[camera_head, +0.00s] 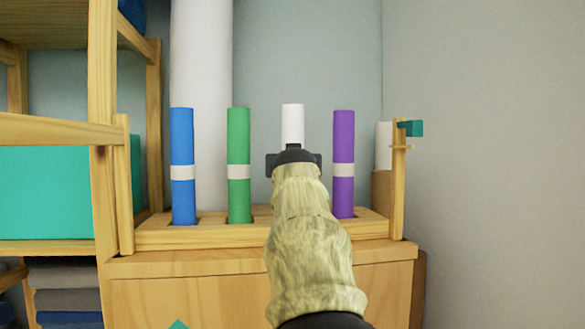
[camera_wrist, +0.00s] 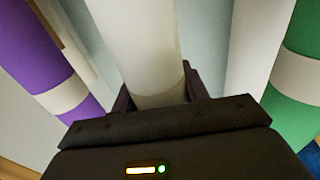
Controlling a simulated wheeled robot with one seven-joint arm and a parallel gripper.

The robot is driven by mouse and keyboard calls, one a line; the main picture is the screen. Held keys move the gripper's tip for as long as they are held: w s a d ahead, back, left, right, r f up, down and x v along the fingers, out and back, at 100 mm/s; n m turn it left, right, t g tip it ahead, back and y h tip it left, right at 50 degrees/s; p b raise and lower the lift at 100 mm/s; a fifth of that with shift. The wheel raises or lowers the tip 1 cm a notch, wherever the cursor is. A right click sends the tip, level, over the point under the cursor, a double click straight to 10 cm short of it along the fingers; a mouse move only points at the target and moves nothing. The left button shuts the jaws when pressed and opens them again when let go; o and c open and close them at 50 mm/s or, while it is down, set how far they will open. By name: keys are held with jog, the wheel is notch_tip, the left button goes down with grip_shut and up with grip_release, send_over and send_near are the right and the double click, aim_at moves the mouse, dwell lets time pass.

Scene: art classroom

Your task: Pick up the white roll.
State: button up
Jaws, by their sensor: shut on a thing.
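The white roll (camera_head: 292,124) stands upright in the head view, between the green roll and the purple roll. Its lower part is hidden behind my arm and gripper. In the wrist view the white roll (camera_wrist: 143,50) runs down between the two dark fingers. My gripper (camera_head: 293,160) is at the roll, shut on it; the fingers (camera_wrist: 157,92) lie on either side of it. Whether the roll's foot is in the rack's slot or above it cannot be seen.
A wooden rack (camera_head: 200,236) on a cabinet holds a blue roll (camera_head: 182,145), a green roll (camera_head: 238,150) and a purple roll (camera_head: 343,150) close by. A large white column (camera_head: 200,60) stands behind. A wooden post with a teal clip (camera_head: 412,128) is at right; shelving is at left.

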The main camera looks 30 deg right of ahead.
notch_tip(320, 180, up, 9)
jog(key=shift+p, duration=0.65)
jog(key=shift+f, duration=0.1)
dwell(0.4)
